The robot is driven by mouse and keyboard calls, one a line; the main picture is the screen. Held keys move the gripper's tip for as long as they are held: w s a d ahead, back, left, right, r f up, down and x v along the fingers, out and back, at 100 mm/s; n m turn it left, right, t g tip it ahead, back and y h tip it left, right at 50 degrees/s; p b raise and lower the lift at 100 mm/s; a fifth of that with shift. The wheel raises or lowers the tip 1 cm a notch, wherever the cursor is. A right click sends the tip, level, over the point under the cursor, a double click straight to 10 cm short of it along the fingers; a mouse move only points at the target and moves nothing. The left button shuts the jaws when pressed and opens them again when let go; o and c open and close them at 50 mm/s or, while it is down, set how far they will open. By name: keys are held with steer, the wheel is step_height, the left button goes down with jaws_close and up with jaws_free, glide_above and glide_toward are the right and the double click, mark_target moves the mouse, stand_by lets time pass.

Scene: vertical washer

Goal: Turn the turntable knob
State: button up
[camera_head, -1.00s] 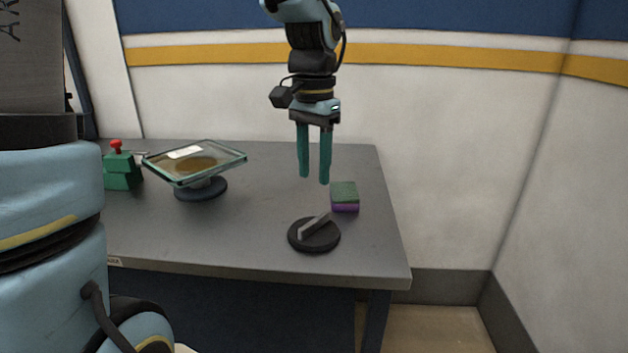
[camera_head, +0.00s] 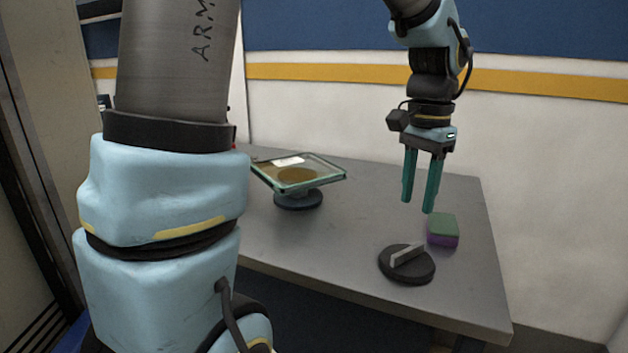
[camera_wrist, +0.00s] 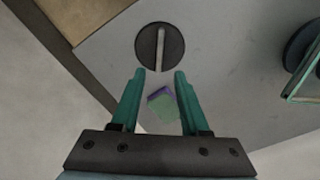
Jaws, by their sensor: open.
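The turntable knob (camera_head: 407,265) is a dark round disc with a raised light-grey bar handle across it, near the front right of the grey table. In the wrist view the knob (camera_wrist: 160,48) lies beyond the fingertips, its bar pointing nearly along the direction of the fingers. My gripper (camera_head: 418,210) points down above the table, behind the knob and apart from it. In the wrist view its two teal fingers (camera_wrist: 163,74) are spread with nothing held between them.
A green and purple block (camera_head: 443,231) sits on the table (camera_head: 340,240) just behind and right of the knob, close below my gripper. A glass-topped tilted plate on a round stand (camera_head: 298,178) is at the left. A wall stands behind the table.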

mark_target(409, 248)
step_height(409, 248, down, 10)
steer(key=b, duration=0.8)
steer(key=shift+f+b, duration=0.15)
steer(key=shift+b, duration=0.25)
steer(key=shift+c, duration=0.2)
jaws_close()
